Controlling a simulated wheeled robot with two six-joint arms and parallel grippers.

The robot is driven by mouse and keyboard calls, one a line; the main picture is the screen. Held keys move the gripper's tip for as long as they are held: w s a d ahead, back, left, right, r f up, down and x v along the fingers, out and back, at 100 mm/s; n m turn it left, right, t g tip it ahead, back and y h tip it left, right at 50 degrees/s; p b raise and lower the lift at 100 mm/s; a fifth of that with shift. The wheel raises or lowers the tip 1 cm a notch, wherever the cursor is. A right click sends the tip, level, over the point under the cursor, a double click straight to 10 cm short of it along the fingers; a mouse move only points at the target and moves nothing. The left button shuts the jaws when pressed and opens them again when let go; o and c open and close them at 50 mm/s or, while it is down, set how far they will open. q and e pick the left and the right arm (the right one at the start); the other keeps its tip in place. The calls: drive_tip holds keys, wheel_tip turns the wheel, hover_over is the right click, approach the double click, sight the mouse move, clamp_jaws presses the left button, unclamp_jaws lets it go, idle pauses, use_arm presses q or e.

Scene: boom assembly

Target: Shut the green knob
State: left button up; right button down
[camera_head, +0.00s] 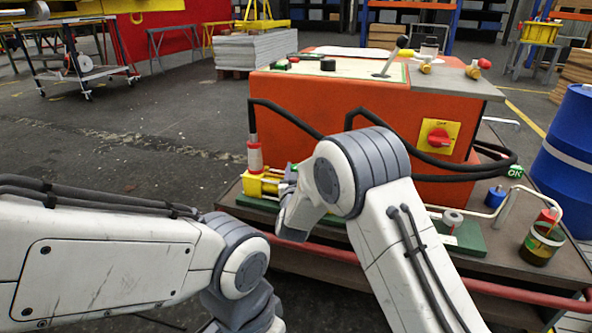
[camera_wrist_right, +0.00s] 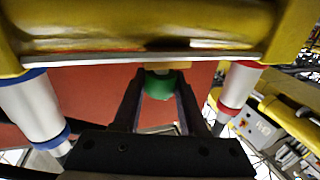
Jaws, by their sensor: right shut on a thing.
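The green knob (camera_wrist_right: 158,85) sits in the middle of the right wrist view, below a yellow cylinder body. My right gripper (camera_wrist_right: 159,92) has its two dark fingers on either side of the knob and is shut on it. In the head view, my right wrist (camera_head: 301,201) reaches down beside the yellow fitting (camera_head: 262,187) at the front left of the orange machine. The right fingertips and the knob cannot be made out clearly there. My left arm (camera_head: 110,262) comes in low from the left; its gripper is not in view.
The orange machine (camera_head: 300,108) stands behind my right arm, with a red switch (camera_head: 438,137) on a yellow plate. Black hoses (camera_head: 285,115) run across its front. A blue drum (camera_head: 570,150) stands at the right. An amber cup (camera_head: 540,244) sits on the right of the bench.

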drive_tip(key=shift+a+r+m+h+p, duration=0.1)
drive_tip(key=shift+r+m+h+p, duration=0.05)
drive_tip(key=shift+m+h+p, duration=0.7)
drive_tip(key=m+g+h+p, duration=0.1)
drive_tip(key=m+h+p, duration=0.1)
drive_tip(key=h, duration=0.3)
drive_tip(key=shift+m+p, duration=0.35)
drive_tip(key=shift+p, duration=0.25)
drive_tip(key=shift+m+g+h+p, duration=0.3)
drive_tip(key=shift+m+g+h, duration=0.4)
drive_tip(key=shift+h, duration=0.25)
drive_tip(key=shift+f+m+g+h, duration=0.2)
drive_tip(key=shift+m+g+h, duration=0.65)
drive_tip(key=shift+h, duration=0.35)
drive_tip(key=shift+m, duration=0.25)
drive_tip(key=shift+c, duration=2.2)
unclamp_jaws()
